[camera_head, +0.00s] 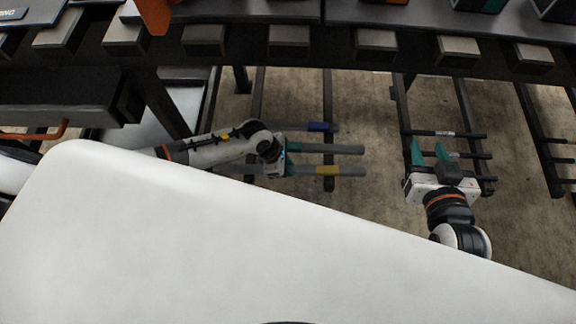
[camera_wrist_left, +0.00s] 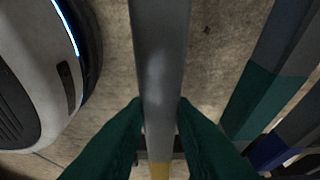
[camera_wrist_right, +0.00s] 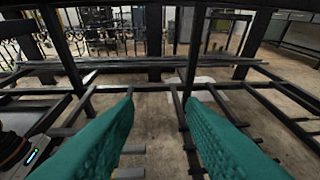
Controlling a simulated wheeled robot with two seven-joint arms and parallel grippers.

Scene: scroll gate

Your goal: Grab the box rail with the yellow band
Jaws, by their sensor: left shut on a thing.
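The grey box rail with the yellow band (camera_head: 326,170) is the nearest of three rails under the dark frame. In the left wrist view the rail (camera_wrist_left: 160,60) runs between my teal fingers, its yellow band (camera_wrist_left: 159,171) at the bottom edge. My left gripper (camera_head: 284,164) is shut on this rail, left of the yellow band; its fingertips touch both sides in the left wrist view (camera_wrist_left: 160,108). My right gripper (camera_head: 429,147) is open and empty near dark bars at the right; its fingers stand apart in the right wrist view (camera_wrist_right: 160,108).
A rail with a blue band (camera_head: 321,127) and one with a teal band (camera_head: 310,148) lie beyond the held rail. Dark floor bars (camera_head: 466,105) stand near my right gripper. A dark shelf edge (camera_head: 300,60) with several blocks crosses overhead. Concrete floor (camera_head: 365,100) is open between.

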